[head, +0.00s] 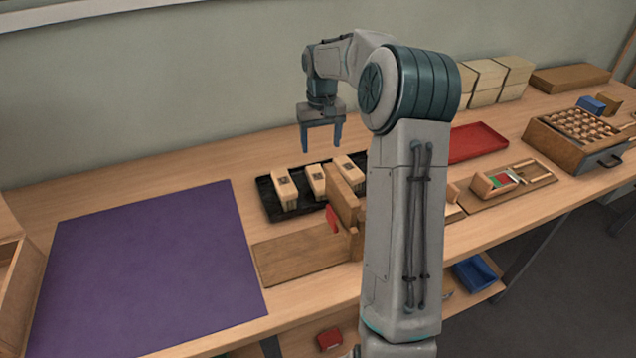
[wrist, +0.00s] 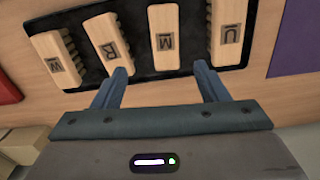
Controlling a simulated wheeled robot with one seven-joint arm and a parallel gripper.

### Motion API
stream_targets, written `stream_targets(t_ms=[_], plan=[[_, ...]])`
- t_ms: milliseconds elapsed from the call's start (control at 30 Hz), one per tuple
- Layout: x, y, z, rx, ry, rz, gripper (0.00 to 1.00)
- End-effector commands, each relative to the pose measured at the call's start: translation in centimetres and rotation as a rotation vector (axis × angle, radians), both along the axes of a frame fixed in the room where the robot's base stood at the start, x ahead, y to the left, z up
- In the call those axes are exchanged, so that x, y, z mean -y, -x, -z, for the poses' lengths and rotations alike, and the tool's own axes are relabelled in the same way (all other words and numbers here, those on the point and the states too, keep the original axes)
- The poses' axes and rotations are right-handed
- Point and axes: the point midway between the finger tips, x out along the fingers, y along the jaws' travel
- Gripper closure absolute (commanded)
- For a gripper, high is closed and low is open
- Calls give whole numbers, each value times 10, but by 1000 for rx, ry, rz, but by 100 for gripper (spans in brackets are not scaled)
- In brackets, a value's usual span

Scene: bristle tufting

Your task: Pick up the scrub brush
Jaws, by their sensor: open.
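Several light wooden brushes with pale bristles lie in a black tray (head: 268,196). In the wrist view the tray (wrist: 140,82) holds blocks marked with dark letters: one like an M or W (wrist: 62,66), an R (wrist: 101,35), an M (wrist: 163,20) and a U (wrist: 228,15). Three show in the head view: left (head: 284,182), middle (head: 316,178) and right (head: 350,165). I cannot tell which is the scrub brush. My gripper (head: 321,150) is open and empty above the tray. In the wrist view its fingers (wrist: 160,70) appear below the R and M blocks.
A purple mat (head: 150,255) covers the bench at left. My arm hides part of the bench. A red tray (head: 478,142), pale blocks (head: 487,82) and a peg box (head: 560,150) lie right.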

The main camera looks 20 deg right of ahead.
Motion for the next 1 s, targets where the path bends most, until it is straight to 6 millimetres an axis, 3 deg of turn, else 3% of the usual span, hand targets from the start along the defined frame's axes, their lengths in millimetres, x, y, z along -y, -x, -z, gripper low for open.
stream_targets(t_ms=[300, 567, 833, 1000], plan=[[-1, 1, 61, -4, -1, 0, 33], [-3, 1, 81, -3, -1, 0, 33], [-9, 1, 119, -3, -1, 0, 33], [-9, 0, 126, 0, -1, 0, 33]])
